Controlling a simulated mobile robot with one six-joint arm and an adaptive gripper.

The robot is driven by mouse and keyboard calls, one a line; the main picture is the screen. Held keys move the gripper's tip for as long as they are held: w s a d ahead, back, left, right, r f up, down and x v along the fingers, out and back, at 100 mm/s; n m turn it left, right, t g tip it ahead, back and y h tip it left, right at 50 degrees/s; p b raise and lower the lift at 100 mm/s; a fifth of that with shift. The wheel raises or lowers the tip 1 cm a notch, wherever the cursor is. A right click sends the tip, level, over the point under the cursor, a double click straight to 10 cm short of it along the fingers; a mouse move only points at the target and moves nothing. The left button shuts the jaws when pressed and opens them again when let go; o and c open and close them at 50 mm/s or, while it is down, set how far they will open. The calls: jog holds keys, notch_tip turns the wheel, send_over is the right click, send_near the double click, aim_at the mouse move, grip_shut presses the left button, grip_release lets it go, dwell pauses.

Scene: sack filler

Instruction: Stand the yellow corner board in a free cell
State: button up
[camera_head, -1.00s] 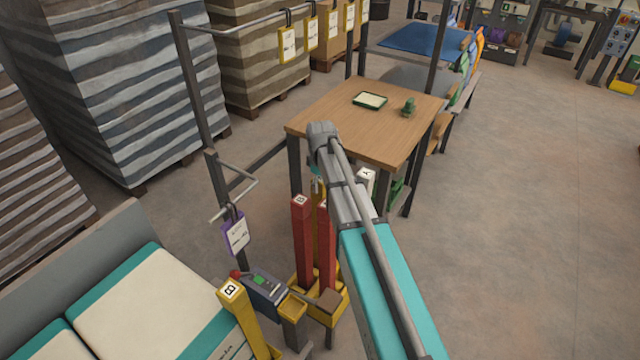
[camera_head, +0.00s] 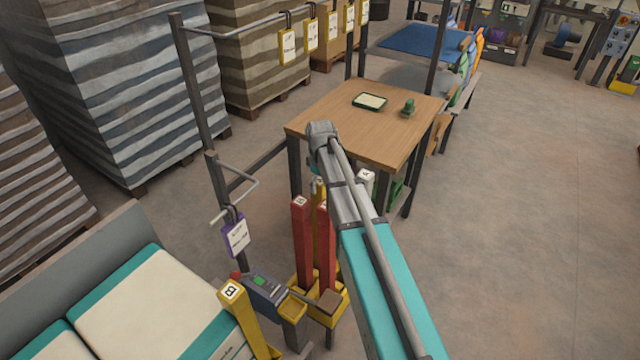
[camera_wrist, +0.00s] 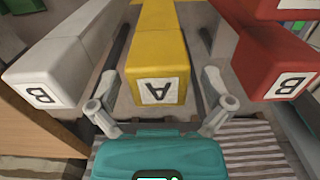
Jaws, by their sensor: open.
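A yellow corner board (camera_head: 318,187) marked A stands upright among other boards, its lower part hidden behind a red board. Its labelled top shows in the wrist view (camera_wrist: 158,50). My gripper (camera_wrist: 158,82) is open, one finger on each side of that top, with visible gaps. In the head view the gripper is mostly hidden behind my arm. The boards stand at a yellow holder (camera_head: 338,312) low in front of the table. Its cells are mostly covered. Another yellow board (camera_head: 246,318), marked B, leans at lower left.
Two red boards (camera_head: 301,240) stand close to the yellow one, and a white board (camera_wrist: 48,75) is on its other side. A control box (camera_head: 262,287) and a purple tag (camera_head: 236,235) are at left. A wooden table (camera_head: 375,110) is just behind.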

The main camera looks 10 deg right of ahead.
jog(key=shift+r+p, duration=8.3)
jog(key=shift+r, duration=0.15)
jog(key=s+d, duration=0.6)
jog(key=shift+s+r, duration=0.15)
jog(key=shift+r, duration=0.05)
jog(key=s+a+m, duration=0.3)
jog(key=s+m, duration=0.1)
jog(key=s, duration=0.3)
jog(key=s+a+m, duration=0.3)
jog(key=s+m, duration=0.2)
jog(key=s, duration=0.3)
jog(key=shift+a, duration=0.1)
